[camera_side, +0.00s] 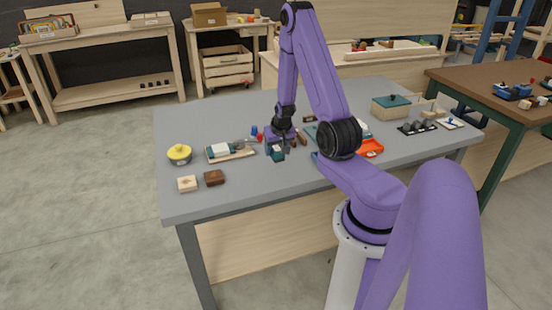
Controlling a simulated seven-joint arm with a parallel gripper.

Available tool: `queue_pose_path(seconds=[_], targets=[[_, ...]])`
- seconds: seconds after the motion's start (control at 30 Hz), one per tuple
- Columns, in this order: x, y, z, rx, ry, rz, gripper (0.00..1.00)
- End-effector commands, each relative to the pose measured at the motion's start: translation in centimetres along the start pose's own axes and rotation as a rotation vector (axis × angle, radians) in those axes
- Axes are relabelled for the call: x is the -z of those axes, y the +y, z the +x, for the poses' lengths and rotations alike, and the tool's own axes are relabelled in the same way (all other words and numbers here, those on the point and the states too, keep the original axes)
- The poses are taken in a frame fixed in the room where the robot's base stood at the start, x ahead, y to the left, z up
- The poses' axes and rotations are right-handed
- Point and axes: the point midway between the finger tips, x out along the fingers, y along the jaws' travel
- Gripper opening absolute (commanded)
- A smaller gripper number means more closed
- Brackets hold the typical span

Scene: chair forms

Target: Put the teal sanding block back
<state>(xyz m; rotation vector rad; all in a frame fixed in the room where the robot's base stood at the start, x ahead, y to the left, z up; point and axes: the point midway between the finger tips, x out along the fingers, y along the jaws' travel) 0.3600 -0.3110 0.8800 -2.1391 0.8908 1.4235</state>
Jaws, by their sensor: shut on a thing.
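My gripper (278,145) is shut on the teal sanding block (277,156) over the middle of the grey table. The block hangs below the fingers, close to the tabletop; I cannot tell whether it touches. A light wooden board (244,155) with a white and teal piece and a grey tool on it lies just left of my gripper. Another teal surface shows behind my arm (312,131), mostly hidden by it.
On the grey table (270,187) stand a yellow round item (179,153), a pale block (187,183), a brown block (214,178), an orange tray (371,148), a wooden box with a teal top (392,107) and a dark tray (417,128). The front middle is clear.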

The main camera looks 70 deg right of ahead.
Motion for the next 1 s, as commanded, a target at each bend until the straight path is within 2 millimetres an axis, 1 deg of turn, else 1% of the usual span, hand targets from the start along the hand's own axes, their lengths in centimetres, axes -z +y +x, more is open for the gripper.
queue_pose_path(seconds=[0.17, 0.3, 0.4, 0.87, 0.9, 0.97, 1.0], targets=[[-0.5, 0.0, 1.0, 0.0, -0.002, 0.0, 0.28], [-1.1, 0.0, 2.5, 0.0, -0.001, 0.0, 0.28], [-1.4, 0.0, 3.2, 0.0, -0.001, 0.0, 0.28], [-1.6, 0.0, 3.8, 0.0, 0.001, 0.0, 0.28], [-1.6, 0.0, 3.8, 0.0, 0.001, 0.0, 0.56], [-1.6, 0.0, 3.8, 0.0, 0.001, 0.0, 0.75], [-1.6, 0.0, 3.8, 0.0, 0.001, 0.0, 0.78]])
